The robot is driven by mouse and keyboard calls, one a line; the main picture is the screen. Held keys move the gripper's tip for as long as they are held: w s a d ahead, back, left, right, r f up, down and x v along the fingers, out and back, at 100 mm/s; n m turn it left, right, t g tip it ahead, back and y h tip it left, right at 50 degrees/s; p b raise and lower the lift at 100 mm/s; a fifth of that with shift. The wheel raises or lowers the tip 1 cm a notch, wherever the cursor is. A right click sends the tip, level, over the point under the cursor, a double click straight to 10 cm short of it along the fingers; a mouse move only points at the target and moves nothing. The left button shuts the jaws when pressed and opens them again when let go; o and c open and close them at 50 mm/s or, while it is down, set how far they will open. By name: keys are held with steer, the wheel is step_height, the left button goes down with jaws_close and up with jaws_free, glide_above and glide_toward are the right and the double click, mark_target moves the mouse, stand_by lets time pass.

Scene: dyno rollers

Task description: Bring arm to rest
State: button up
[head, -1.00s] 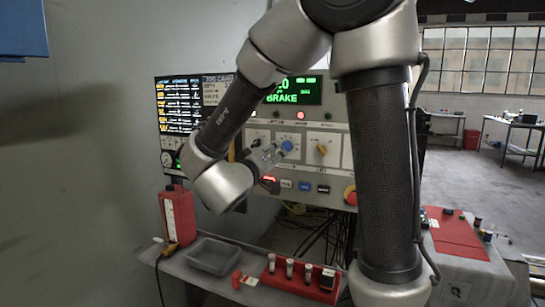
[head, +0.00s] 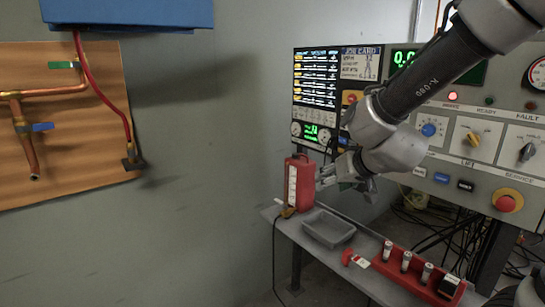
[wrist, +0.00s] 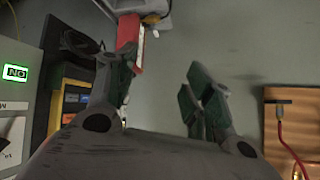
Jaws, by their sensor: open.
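My gripper (head: 338,172) is held in the air in front of the left part of the control panel (head: 452,120), just right of the red box with a white scale (head: 301,183) in the head view. In the wrist view my gripper (wrist: 160,75) has its two fingers spread apart with nothing between them. My arm comes in from the upper right, bent, with the wrist lowest. Part of the panel is hidden behind my arm.
A grey shelf (head: 364,270) carries an empty grey tray (head: 328,228) and a red rack (head: 418,268) with several small vials. A wooden board (head: 75,165) with copper pipes hangs on the left wall under a blue cabinet (head: 130,12). The wall between is clear.

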steer(key=s+d+r+m+g+h, duration=0.1)
steer(key=s+d+r+g, duration=0.1)
steer(key=s+d, duration=0.8)
steer(key=s+d+r+g+h, duration=0.2)
steer(key=s+d+r+g, duration=0.1)
steer(key=s+d, duration=0.7)
steer(key=s, duration=0.4)
steer(key=shift+r+m+h, duration=0.3)
steer(key=shift+m, duration=0.1)
steer(key=shift+d, duration=0.1)
